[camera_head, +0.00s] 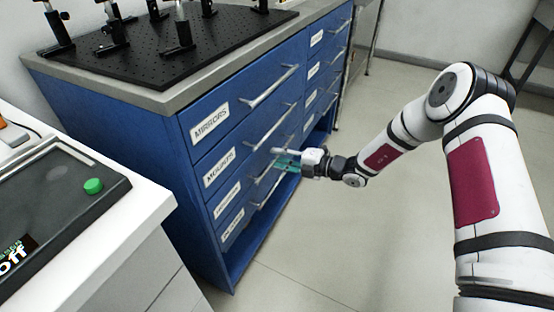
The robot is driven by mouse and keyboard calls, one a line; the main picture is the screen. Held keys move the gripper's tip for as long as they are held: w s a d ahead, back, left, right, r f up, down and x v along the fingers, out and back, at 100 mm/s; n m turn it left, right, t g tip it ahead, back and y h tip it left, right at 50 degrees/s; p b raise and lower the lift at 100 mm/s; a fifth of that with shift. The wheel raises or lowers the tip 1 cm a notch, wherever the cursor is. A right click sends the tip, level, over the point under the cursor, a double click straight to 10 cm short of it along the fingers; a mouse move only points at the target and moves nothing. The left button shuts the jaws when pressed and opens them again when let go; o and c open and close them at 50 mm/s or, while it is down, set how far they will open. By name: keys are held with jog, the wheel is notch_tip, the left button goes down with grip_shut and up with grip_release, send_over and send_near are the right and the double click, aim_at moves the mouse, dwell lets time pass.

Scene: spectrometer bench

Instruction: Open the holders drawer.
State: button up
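The blue drawer cabinet (170,165) stands in the middle of the head view, with two columns of labelled drawers. In the near column the top label reads MIRRORS (210,122) and the second appears to read MOUNTS (219,167). The two lower labels (228,199) are too small to read, so I cannot tell which drawer is the holders drawer. All drawers look shut. My gripper (284,162), with teal parts at its fingers, is at the lower bar handles of this column, around the third drawer's handle (262,174). Whether the fingers touch or grip the handle is unclear.
A black breadboard (150,58) with several optical posts lies on the cabinet's grey top. A white bench (130,205) at the left carries a dark device with a green button (93,186). The floor (370,240) right of the cabinet is clear.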

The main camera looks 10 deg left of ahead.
jog(key=shift+w+a+f, duration=0.1)
jog(key=shift+w+a, duration=0.1)
jog(key=shift+a, duration=0.45)
grip_shut()
jog(key=shift+d, duration=0.1)
jog(key=f+p+v, duration=0.2)
jog(key=f+v, duration=0.1)
jog(key=v, duration=1.5)
jog(key=d+f+p+v, duration=0.1)
jog(key=f+v, duration=0.3)
jog(key=v, duration=1.5)
jog(key=shift+s+d+p, duration=0.25)
jog(key=shift+s+p, duration=0.05)
jog(key=shift+p, duration=0.2)
jog(key=shift+f, duration=0.1)
grip_release()
